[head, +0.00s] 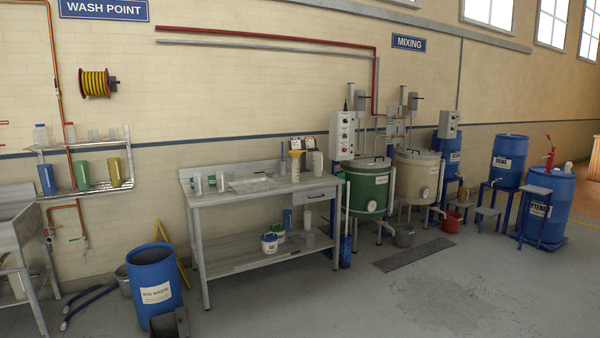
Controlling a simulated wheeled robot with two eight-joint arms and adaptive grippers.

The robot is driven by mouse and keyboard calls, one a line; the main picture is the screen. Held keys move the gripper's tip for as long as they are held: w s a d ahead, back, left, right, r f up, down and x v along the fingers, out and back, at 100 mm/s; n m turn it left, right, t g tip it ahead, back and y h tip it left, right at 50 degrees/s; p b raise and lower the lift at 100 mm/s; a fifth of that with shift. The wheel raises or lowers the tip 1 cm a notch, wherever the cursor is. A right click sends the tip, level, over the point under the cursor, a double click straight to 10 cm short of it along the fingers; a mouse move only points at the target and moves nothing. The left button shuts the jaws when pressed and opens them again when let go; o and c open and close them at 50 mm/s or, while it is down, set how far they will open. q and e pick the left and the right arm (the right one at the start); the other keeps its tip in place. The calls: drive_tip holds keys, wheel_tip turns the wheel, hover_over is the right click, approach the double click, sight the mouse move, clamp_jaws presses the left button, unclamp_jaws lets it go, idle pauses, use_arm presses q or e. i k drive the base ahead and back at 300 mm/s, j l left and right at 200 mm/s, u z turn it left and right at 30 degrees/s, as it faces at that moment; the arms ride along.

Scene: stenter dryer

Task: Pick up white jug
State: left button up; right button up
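No gripper of mine shows in the head view. A steel workbench (262,197) stands against the wall left of the middle. A white upright vessel (318,164) stands at the right end of its top and may be the white jug; it is too small to tell. Small pale vessels (197,184) stand at the left end of the top. Blue (46,179), green (83,175) and yellow (115,172) jugs stand on the wall shelf at left.
A blue dye waste drum (153,280) stands before the bench's left end. Green (366,190) and cream (416,178) mixing vats stand right of the bench, with blue drums (548,205) farther right. The grey floor (330,300) in front is clear.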

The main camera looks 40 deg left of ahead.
sight(318, 156)
drive_tip(key=i+j+u, duration=0.4)
drive_tip(key=i, duration=0.55)
drive_tip(key=i+u, duration=0.4)
drive_tip(key=i, duration=3.6)
